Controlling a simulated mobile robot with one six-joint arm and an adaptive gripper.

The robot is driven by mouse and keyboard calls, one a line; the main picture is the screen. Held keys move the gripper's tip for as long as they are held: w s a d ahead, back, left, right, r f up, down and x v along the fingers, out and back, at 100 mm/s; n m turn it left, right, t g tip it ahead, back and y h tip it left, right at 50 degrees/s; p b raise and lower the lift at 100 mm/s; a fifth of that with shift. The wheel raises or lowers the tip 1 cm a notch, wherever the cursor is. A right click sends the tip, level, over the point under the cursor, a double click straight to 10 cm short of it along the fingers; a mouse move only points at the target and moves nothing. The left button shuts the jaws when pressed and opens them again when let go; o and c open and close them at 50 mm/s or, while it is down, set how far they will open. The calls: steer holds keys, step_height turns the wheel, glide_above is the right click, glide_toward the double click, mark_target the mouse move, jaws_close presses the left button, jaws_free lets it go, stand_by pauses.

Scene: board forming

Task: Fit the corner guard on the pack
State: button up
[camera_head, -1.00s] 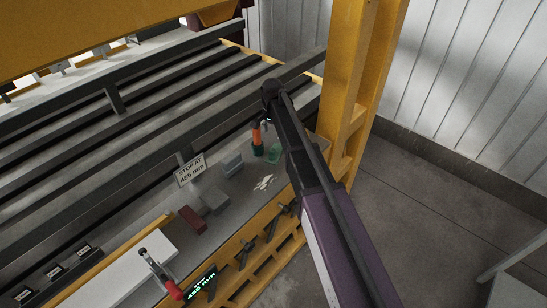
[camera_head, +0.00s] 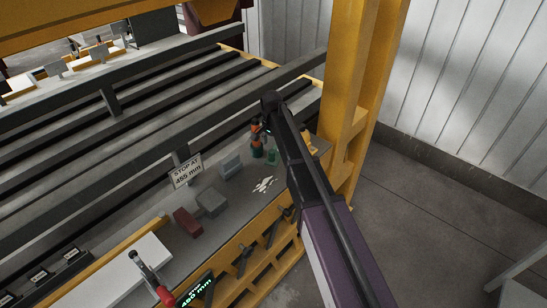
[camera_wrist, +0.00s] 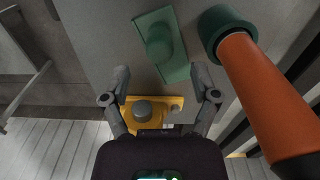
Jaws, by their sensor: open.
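My gripper (camera_wrist: 160,76) is open and empty in the wrist view, its two fingers apart over the grey bench top. A yellow plate with a grey knob (camera_wrist: 150,110) shows between the fingers, partly hidden by the gripper body. A green plate with a round knob (camera_wrist: 160,45) lies just beyond the fingertips; a green piece (camera_head: 271,157) also shows beside my arm in the head view. I cannot tell which piece is the corner guard. The pack is not clearly identifiable. In the head view, my arm hides much of the area around the gripper.
Grey blocks (camera_head: 212,202), a dark red block (camera_head: 187,222) and white scraps (camera_head: 265,185) lie on the bench. A yellow post (camera_head: 350,100) rises behind my arm. Open floor lies right.

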mark_target(272, 150)
steer(key=shift+f, duration=0.1)
steer(key=shift+f+b, duration=2.5)
steer(key=shift+b, duration=0.15)
jaws_close()
